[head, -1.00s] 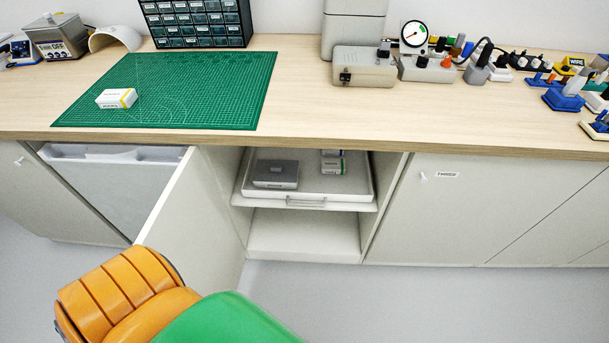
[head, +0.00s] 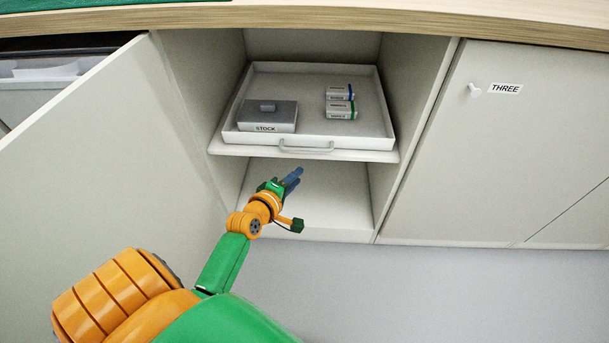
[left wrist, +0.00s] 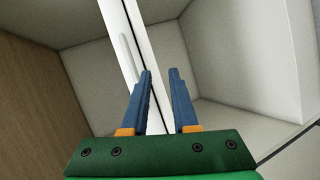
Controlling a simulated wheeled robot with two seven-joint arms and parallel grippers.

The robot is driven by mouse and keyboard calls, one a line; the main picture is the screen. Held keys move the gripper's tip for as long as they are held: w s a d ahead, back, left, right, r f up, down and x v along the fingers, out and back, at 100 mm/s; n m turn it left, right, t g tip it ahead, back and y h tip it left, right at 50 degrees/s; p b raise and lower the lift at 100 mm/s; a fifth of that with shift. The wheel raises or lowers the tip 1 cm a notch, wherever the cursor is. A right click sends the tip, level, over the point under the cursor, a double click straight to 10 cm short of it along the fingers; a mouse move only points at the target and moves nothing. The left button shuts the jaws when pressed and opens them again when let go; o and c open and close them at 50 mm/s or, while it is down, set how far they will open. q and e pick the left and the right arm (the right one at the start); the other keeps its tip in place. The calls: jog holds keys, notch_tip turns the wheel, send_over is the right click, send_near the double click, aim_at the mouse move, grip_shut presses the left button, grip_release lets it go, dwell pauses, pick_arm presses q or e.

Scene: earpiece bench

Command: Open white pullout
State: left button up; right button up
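The white pullout (head: 365,137) is a shallow tray on a shelf inside the open cupboard in the head view. Its bar handle (head: 306,148) is on the front wall. My left gripper (head: 296,174) is just below and in front of the handle, apart from it as far as I can tell. In the left wrist view the blue fingers of my left gripper (left wrist: 160,75) are spread with a gap between them and nothing held. The pullout's pale front edge (left wrist: 128,35) runs slanted ahead of the fingers. My right gripper is not in view.
A grey STOCK box (head: 267,116) and small cartons (head: 340,101) sit in the pullout. The open cupboard door (head: 110,150) stands on the left. The closed door THREE (head: 470,150) is on the right. The lower compartment (head: 335,195) looks empty.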

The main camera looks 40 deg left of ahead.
aim_at(306, 150)
pick_arm(q)
jog(key=w+b, duration=0.1)
jog(key=w, duration=0.1)
jog(key=w+a+r+n+t+b, duration=0.1)
jog(key=w, duration=0.1)
jog(key=w+a+r+n+b, duration=0.1)
jog(key=w, duration=0.1)
jog(key=shift+w+a+t, duration=0.15)
jog(key=shift+w+t, duration=0.15)
jog(key=shift+t, duration=0.1)
jog(key=shift+w+b, duration=0.45)
jog(key=shift+w, duration=0.15)
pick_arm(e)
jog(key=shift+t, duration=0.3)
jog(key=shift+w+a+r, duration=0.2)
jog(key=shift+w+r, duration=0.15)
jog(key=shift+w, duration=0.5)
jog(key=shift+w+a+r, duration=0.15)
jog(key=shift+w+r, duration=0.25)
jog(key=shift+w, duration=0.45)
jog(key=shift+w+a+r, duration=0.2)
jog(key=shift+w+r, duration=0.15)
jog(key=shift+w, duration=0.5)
pick_arm(q)
grip_shut()
jog(key=shift+f, duration=0.1)
